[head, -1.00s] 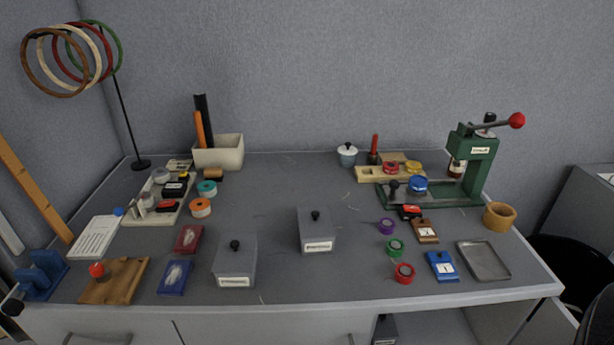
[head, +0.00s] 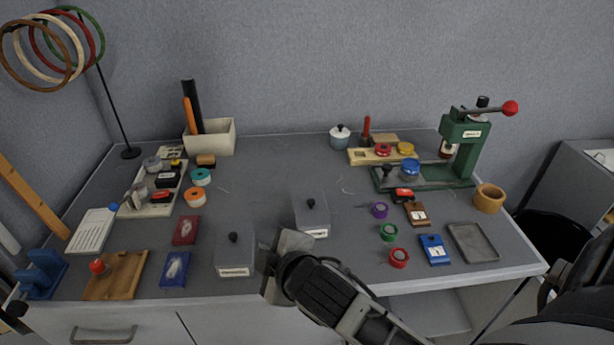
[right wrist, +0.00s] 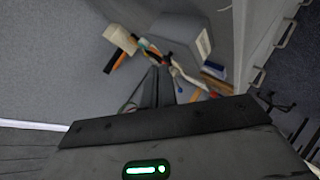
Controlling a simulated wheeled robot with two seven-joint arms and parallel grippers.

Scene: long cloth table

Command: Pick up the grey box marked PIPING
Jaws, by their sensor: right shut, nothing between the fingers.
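Two grey boxes with black knobs and white front labels stand on the table. One is the left grey box (head: 235,254); the other, the right grey box (head: 311,214), stands farther back. Both labels are too small to read, so I cannot tell which says PIPING. My right gripper (head: 283,262) is shut and empty, in front of the right box and to the right of the left box. In the right wrist view its fingers (right wrist: 156,86) are together, and a grey box (right wrist: 183,36) shows beyond them. My left gripper is not in view.
Red (head: 186,230) and blue (head: 175,269) small boxes lie left of the grey boxes. Purple, green and red tape rolls (head: 398,257) lie to the right, near a metal tray (head: 474,243) and a green press (head: 462,150). The table middle behind the grey boxes is mostly clear.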

